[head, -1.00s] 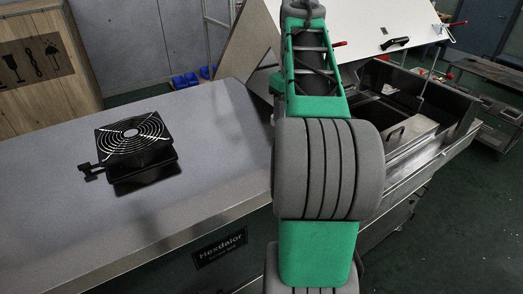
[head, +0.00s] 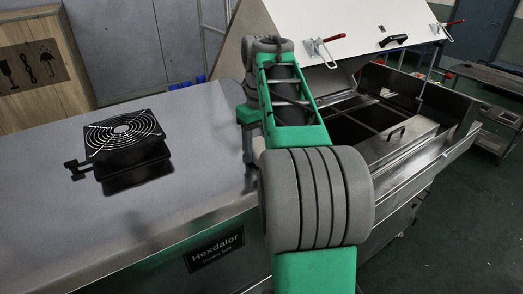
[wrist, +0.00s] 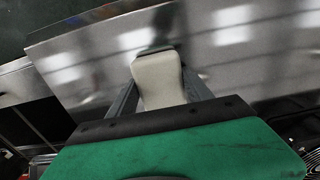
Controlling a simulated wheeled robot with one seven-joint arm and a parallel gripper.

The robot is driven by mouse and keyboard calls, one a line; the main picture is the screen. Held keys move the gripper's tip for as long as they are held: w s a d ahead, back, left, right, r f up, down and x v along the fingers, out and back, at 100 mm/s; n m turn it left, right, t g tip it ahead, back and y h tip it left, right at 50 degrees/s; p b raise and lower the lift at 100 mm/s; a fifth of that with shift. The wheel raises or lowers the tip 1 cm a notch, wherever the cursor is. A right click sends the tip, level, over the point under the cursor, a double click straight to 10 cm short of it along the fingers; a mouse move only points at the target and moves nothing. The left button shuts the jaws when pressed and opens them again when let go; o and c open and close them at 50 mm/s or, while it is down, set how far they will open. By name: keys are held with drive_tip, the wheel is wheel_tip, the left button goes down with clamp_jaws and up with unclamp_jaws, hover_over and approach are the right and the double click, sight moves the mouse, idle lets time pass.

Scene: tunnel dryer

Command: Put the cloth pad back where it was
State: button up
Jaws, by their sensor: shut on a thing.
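In the wrist view my gripper (wrist: 160,93) is shut on the pale cream cloth pad (wrist: 158,78), which sits between its two dark fingers. A grey metal surface lies beyond the pad; I cannot tell whether the pad touches it. In the head view my green and grey arm reaches away over the right end of the grey machine top, and its far end hides the gripper and the pad.
A black fan (head: 124,135) stands on the grey machine top (head: 60,220) at left. To the right is an open steel-walled bay (head: 460,105) with a handled cover (head: 398,143), under a raised white lid (head: 345,22) with red-handled clamps. The machine top between fan and arm is clear.

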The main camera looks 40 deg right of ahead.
sight(261, 147)
drive_tip(key=shift+f, duration=0.25)
drive_tip(key=o, duration=1.3)
drive_tip(key=shift+r, duration=0.1)
wheel_tip(261, 147, up, 8)
drive_tip(key=p, duration=0.7)
drive_tip(key=shift+r+b, duration=0.4)
drive_tip(key=shift+r, duration=1.7)
